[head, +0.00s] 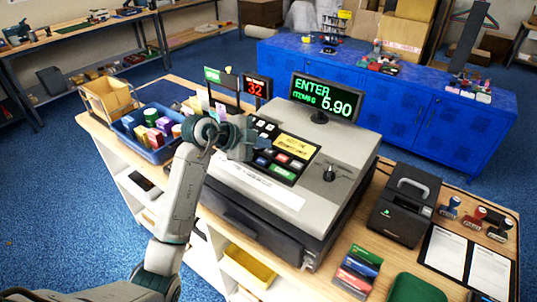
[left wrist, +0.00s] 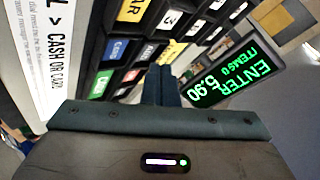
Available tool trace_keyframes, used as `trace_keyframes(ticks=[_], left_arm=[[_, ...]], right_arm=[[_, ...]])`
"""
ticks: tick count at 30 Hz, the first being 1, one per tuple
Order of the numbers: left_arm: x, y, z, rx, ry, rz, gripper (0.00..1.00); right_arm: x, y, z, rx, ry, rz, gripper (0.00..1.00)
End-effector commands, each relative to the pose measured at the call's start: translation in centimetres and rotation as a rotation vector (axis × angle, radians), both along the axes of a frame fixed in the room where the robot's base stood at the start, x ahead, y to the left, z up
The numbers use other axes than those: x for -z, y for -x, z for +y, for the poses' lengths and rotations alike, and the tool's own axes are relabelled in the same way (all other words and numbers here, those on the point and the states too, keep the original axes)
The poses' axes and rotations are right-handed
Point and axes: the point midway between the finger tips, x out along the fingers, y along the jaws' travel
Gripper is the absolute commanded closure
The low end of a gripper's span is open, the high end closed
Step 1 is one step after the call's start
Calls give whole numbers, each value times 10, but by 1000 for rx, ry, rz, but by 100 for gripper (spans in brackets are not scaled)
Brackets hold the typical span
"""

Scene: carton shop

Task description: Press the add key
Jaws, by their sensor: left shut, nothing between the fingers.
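The cash register (head: 250,190) stands on the wooden counter, its display (head: 323,97) reading ENTER, ITEMS 0 and 5.90. Its keypad has dark number keys and coloured keys, including a red key (head: 281,158) and a green key (head: 279,170). I cannot read which one is the add key. My left gripper (head: 249,140) is over the keypad's left part, shut and empty, hiding some keys. In the left wrist view, its closed fingertips (left wrist: 161,72) point at the keys, near a yellow key (left wrist: 170,51); contact cannot be told. My right gripper is out of view.
A blue bin (head: 150,146) of small boxes stands left of the register. A small red display (head: 257,87) reads 32. Colourful cards (head: 358,270) lie in front.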

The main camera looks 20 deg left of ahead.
Motion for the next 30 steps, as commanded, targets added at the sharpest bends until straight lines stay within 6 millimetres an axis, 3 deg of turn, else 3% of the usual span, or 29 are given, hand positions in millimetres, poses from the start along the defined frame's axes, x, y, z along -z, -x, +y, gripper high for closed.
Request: trace_keyframes(ticks=[30], left_arm=[[-1,0,0,1,1,0,100]], right_arm=[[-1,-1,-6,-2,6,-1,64]])
